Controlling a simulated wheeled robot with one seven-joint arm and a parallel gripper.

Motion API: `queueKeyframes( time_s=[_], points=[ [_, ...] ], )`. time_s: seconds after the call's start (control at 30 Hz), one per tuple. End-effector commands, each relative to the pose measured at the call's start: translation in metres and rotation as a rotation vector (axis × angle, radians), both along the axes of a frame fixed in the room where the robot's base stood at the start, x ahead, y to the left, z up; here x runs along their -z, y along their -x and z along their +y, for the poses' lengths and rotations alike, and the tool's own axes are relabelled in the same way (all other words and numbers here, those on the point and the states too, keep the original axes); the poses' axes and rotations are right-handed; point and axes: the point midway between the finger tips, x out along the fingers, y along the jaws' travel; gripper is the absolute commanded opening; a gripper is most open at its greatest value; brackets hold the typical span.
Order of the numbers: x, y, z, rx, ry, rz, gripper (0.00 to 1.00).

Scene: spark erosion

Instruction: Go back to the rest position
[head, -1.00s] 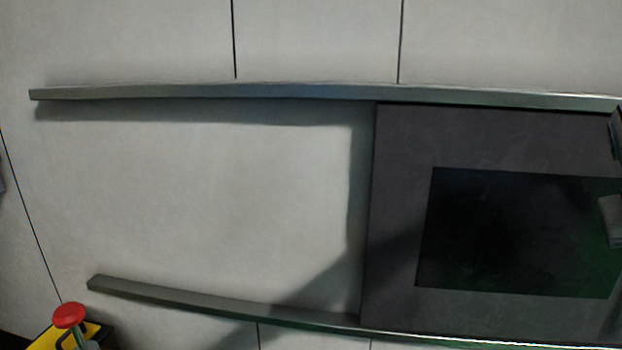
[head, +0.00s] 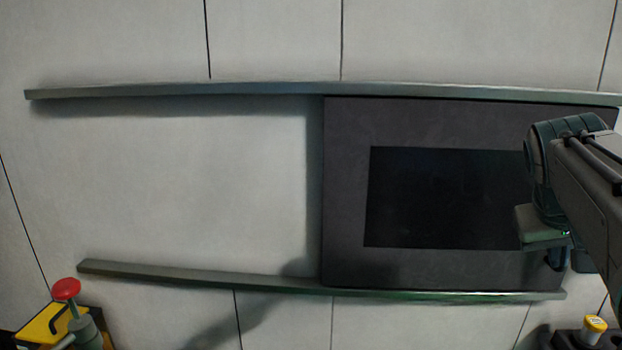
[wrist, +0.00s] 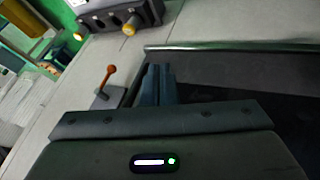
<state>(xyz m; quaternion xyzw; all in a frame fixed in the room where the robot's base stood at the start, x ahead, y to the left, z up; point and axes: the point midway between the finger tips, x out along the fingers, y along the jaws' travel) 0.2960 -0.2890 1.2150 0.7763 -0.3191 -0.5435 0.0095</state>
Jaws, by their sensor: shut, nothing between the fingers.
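My gripper shows in the wrist view (wrist: 158,82), its two fingers close together with nothing between them. My arm reaches in from the right edge of the head view, and its hand end hangs in front of the right part of a dark sliding panel (head: 345,180). The panel has a black window (head: 440,200) and sits between an upper rail (head: 200,89) and a lower rail (head: 180,274). The fingertips are hard to make out in the head view. I cannot tell whether they touch the panel.
A red knob (head: 66,289) on a yellow-topped box (head: 42,325) stands at lower left. A yellow-capped part (head: 594,324) is at lower right. In the wrist view, an orange-tipped lever (wrist: 107,78) and a grey box with a yellow knob (wrist: 129,27) lie near the rail. The left wall is bare.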

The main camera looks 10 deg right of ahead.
Motion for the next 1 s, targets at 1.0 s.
queueKeyframes(
  time_s=[1.0],
  points=[
    [0.196,-0.002,0.289,-0.483,-0.416,0.097,0.0]
  ],
)
